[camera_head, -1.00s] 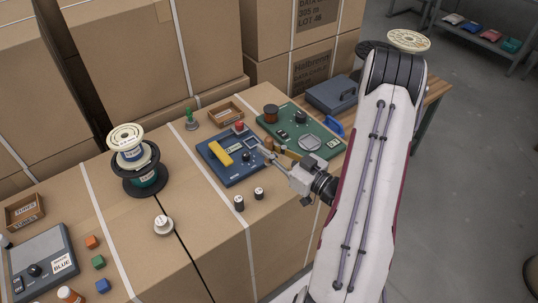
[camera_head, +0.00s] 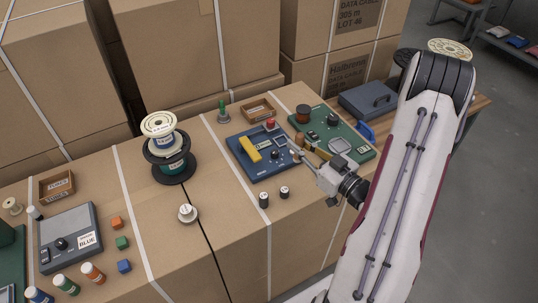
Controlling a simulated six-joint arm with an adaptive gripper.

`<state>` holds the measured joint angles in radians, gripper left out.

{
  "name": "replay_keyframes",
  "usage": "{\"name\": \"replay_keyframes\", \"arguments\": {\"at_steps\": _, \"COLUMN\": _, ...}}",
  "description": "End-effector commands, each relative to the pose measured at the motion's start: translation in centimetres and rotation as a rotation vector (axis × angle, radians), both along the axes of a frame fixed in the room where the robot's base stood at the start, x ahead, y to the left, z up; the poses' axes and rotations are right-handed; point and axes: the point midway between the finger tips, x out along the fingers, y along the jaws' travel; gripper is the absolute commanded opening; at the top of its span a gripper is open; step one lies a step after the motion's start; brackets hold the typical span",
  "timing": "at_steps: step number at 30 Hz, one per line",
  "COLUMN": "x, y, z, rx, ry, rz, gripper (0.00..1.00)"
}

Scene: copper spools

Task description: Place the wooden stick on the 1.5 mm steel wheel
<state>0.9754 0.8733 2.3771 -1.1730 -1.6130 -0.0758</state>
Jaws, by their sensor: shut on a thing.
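My gripper (camera_head: 299,152) reaches in from the right, low over the gap between the blue panel and the green panel. It is shut on a slim tan piece (camera_head: 318,152), which looks like the wooden stick; the fingers partly hide it. A brown rounded piece (camera_head: 300,138) shows just behind the fingers. A cream-topped spool (camera_head: 160,127) stands on a larger black spool (camera_head: 171,168) left of the blue panel. A small pale spool (camera_head: 188,214) stands in front of them. The wheel labels are too small to read, so I cannot tell which is the 1.5 mm steel wheel.
The blue panel (camera_head: 280,170) with a yellow bar and the green panel (camera_head: 360,153) lie beside my gripper. A grey box (camera_head: 85,215), coloured cubes and bottles are at left. Cardboard between the small spool and the blue panel is clear.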

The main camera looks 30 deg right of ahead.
Motion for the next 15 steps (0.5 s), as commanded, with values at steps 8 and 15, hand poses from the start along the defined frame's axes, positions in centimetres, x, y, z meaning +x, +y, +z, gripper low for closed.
{"name": "replay_keyframes", "arguments": {"at_steps": 8, "x": 0.1, "y": 0.3, "z": 0.0, "rx": -0.001, "ry": 0.000, "rz": 0.007, "gripper": 0.00}}
{"name": "replay_keyframes", "arguments": {"at_steps": 15, "x": 1.2, "y": 2.5, "z": 0.2, "rx": -0.003, "ry": -0.001, "rz": 0.056, "gripper": 0.00}}
